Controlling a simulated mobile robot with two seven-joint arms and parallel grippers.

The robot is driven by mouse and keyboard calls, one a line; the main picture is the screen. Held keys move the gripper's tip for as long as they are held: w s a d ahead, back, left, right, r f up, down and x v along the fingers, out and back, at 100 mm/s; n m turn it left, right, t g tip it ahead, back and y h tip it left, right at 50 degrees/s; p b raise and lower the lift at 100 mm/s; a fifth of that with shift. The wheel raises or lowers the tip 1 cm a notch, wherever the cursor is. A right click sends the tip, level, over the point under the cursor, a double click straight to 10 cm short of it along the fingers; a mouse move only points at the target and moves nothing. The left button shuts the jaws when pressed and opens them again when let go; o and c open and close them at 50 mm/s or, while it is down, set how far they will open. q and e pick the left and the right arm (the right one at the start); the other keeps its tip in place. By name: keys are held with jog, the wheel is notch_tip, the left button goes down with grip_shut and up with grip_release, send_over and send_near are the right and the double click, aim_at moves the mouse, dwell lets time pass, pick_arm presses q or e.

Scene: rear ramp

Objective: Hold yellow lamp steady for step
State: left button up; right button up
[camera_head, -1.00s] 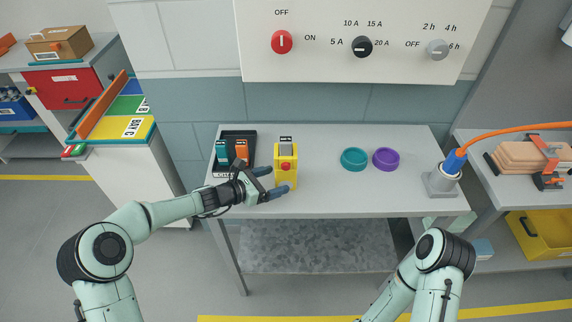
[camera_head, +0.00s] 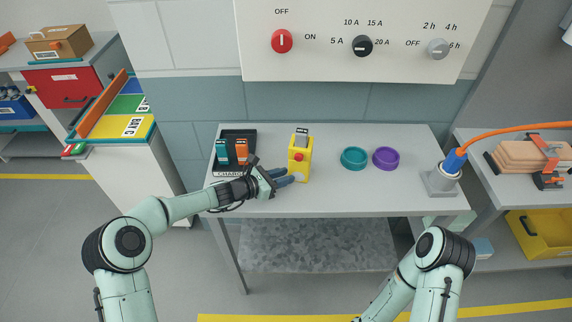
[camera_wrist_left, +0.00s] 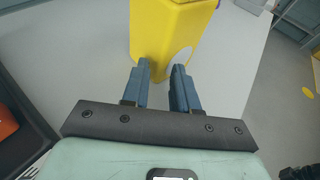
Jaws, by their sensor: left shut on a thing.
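The yellow lamp (camera_head: 301,160) stands upright at the bench's middle left, with a red button on its front and a grey piece on top. I cannot tell whether its base touches the bench top. My left gripper (camera_head: 288,178) comes in from the left and is shut on the lamp's lower part. In the left wrist view, the two blue fingers (camera_wrist_left: 162,68) meet the lower end of the lamp (camera_wrist_left: 168,30), beside a pale round patch; the lamp's upper part is cut off. My right gripper is out of view; only part of that arm shows.
A black charger tray (camera_head: 234,134) with teal and orange blocks sits left of the lamp. A teal bowl (camera_head: 354,158) and a purple bowl (camera_head: 386,158) stand to the right. A blue-tipped orange cable (camera_head: 455,160) sits in a grey holder at the right edge. The bench front (camera_head: 350,198) is clear.

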pick_arm(q)
grip_shut()
jog(key=o, duration=1.4)
grip_release()
